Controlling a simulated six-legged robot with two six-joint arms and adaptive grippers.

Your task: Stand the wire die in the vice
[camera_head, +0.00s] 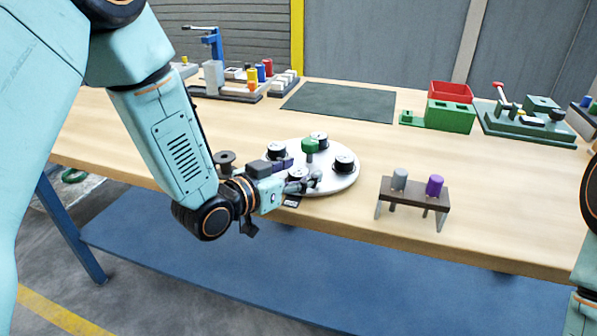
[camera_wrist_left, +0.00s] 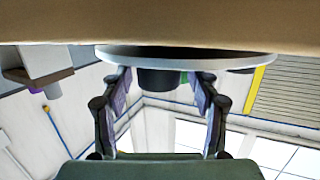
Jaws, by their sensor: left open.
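A round light turntable (camera_head: 335,183) on the bench carries several black round pieces, one at its right (camera_head: 344,163), and a green-topped peg (camera_head: 310,147). I cannot tell which piece is the wire die. My left gripper (camera_head: 301,174) is open, low over the turntable's near left side. In the left wrist view, which is upside down, the open fingers (camera_wrist_left: 160,90) stand either side of a black piece (camera_wrist_left: 156,80); contact is unclear. A green fixture with a red handle (camera_head: 525,120), at the back right, looks like the vice. My right gripper is out of view.
A brown stand (camera_head: 414,190) with grey and purple pegs stands right of the turntable. A black spool (camera_head: 225,160) is behind my left wrist. Green and red bins (camera_head: 450,115), a dark mat (camera_head: 340,102) and a tool rack (camera_head: 245,80) line the back.

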